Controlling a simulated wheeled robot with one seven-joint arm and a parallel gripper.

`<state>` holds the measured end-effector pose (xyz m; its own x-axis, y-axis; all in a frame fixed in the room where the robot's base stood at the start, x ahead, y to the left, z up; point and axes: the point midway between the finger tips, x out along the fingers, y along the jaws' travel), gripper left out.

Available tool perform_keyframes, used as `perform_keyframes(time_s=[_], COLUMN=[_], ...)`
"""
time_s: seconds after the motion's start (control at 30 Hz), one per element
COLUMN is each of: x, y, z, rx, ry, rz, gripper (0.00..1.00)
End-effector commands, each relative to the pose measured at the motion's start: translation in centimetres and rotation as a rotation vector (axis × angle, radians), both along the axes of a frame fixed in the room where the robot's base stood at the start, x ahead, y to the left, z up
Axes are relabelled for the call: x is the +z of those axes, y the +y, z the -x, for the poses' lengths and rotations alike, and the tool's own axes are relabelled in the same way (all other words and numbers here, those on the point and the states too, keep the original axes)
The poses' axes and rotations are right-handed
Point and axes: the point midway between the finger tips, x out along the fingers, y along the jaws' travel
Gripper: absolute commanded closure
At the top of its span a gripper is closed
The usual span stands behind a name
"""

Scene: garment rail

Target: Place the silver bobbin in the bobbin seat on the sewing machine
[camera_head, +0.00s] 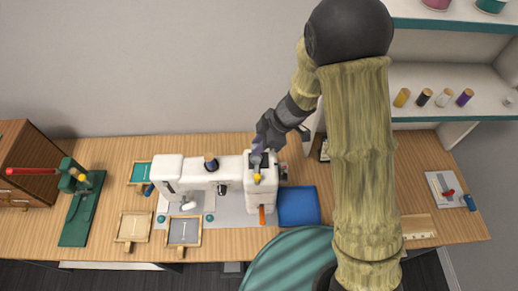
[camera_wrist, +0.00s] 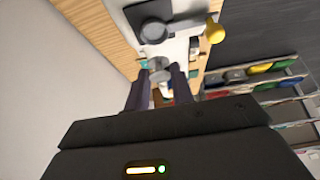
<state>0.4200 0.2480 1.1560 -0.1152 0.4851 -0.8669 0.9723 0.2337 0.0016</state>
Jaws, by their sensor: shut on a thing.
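The white sewing machine (camera_head: 207,172) stands on the wooden table, left of my arm in the head view. My gripper (camera_head: 258,150) is over the right end of its top, by a dark plate (camera_head: 266,176) with a yellow knob (camera_head: 257,177). In the wrist view, my gripper (camera_wrist: 160,76) is shut on a small grey, round thing that looks like the silver bobbin (camera_wrist: 160,66). Beyond it, a round dark grey seat (camera_wrist: 154,31) shows on the dark plate, with the yellow knob (camera_wrist: 215,31) beside it. The bobbin appears apart from the seat; its height above the machine is unclear.
A blue tray (camera_head: 298,206) lies right of the machine. A spool (camera_head: 210,161) stands on the machine's top. Small framed trays (camera_head: 133,227) and a green press (camera_head: 80,205) are to the left. A shelf with several thread spools (camera_head: 424,97) is at the right.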

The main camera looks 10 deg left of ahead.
Motion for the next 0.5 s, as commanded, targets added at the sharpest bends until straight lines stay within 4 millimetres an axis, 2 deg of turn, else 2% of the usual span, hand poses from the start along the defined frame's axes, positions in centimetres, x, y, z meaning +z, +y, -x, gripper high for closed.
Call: perform_keyframes(time_s=[0.2, 0.5], x=[-3.0, -3.2], y=[-0.1, 0.0], z=[0.1, 0.0], rx=[-0.002, -0.001], ry=[0.003, 0.000], rz=[0.002, 0.001], gripper=[0.97, 0.97])
